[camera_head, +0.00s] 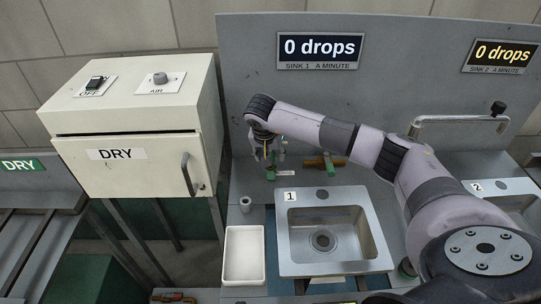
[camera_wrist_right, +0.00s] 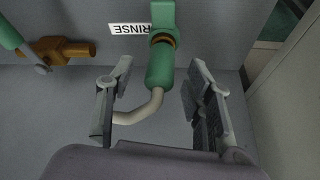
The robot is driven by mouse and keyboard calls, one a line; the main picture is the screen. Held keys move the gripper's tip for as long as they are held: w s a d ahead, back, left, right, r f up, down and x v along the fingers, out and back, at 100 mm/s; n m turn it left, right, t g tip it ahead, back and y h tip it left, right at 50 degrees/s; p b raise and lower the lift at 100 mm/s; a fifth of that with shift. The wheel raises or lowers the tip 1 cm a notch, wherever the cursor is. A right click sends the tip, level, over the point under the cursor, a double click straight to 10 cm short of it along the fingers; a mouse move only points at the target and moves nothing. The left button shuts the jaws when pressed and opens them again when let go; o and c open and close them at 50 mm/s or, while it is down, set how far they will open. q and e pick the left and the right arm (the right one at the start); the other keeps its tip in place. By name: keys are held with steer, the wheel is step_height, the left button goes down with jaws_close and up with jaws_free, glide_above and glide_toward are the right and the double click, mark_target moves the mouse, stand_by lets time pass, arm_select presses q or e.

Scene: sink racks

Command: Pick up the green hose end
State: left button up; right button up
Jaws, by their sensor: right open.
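In the wrist view the two fingers of my right gripper (camera_wrist_right: 160,80) stand apart on either side of the hose end, with a gap to each. My left gripper is not in view.
A brass fitting (camera_wrist_right: 62,50) with a green part sits close by on the left in the wrist view. Sink 1 (camera_head: 287,259), a white tray (camera_head: 229,262) and a small grey cup (camera_head: 246,204) lie below. The DRY cabinet (camera_head: 150,165) stands left of the arm.

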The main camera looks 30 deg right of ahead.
steer(key=shift+x, duration=1.15)
jaws_close()
